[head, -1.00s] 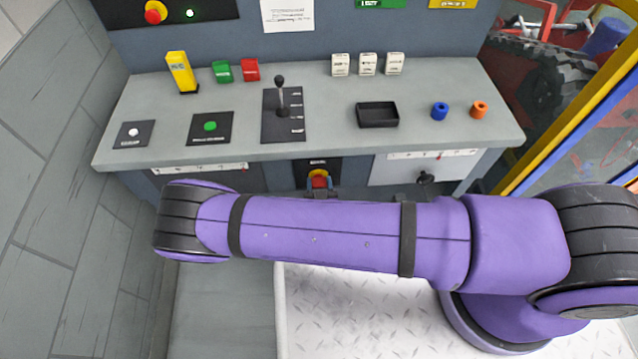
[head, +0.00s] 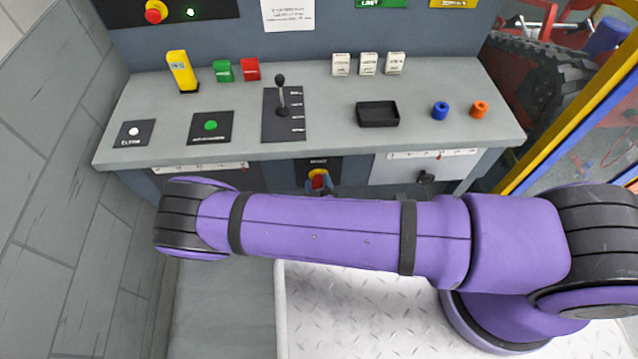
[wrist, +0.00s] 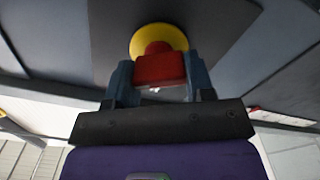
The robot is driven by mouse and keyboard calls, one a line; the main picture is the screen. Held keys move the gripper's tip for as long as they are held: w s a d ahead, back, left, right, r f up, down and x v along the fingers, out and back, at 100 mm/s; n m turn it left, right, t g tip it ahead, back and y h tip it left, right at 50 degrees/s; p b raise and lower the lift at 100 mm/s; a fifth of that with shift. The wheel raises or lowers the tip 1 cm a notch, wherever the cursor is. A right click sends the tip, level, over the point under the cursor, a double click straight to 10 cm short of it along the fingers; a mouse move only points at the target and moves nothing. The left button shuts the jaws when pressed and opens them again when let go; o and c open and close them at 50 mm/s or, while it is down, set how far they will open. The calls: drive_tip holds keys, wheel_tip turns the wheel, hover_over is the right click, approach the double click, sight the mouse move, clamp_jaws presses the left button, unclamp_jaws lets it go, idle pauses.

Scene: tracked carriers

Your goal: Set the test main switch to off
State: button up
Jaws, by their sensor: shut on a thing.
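The main switch, a red handle on a round yellow plate, sits on a dark panel under the desk edge in the head view (head: 316,177). In the wrist view the red handle (wrist: 160,69) lies between the two blue-grey fingers of my gripper (wrist: 159,78), with the yellow plate (wrist: 158,36) behind it. My gripper is shut on the handle. In the head view my purple forearm hides most of the gripper; only a bit of blue finger shows by the switch. The switch's position markings cannot be read.
The grey desk (head: 330,80) above carries a lever (head: 281,100), a black tray (head: 377,114), a green button (head: 210,125), a yellow block (head: 181,70) and small coloured pieces. A black knob (head: 426,177) is on the front, right of the switch. A tiled wall stands left.

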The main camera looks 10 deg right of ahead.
drive_tip(key=n, duration=0.6)
drive_tip(key=shift+a+f, duration=0.1)
drive_tip(key=shift+f, duration=0.05)
drive_tip(key=n, duration=0.5)
drive_tip(key=shift+f+n, duration=0.1)
drive_tip(key=shift+n, duration=0.2)
drive_tip(key=o, duration=0.9)
drive_tip(key=shift+s, duration=0.1)
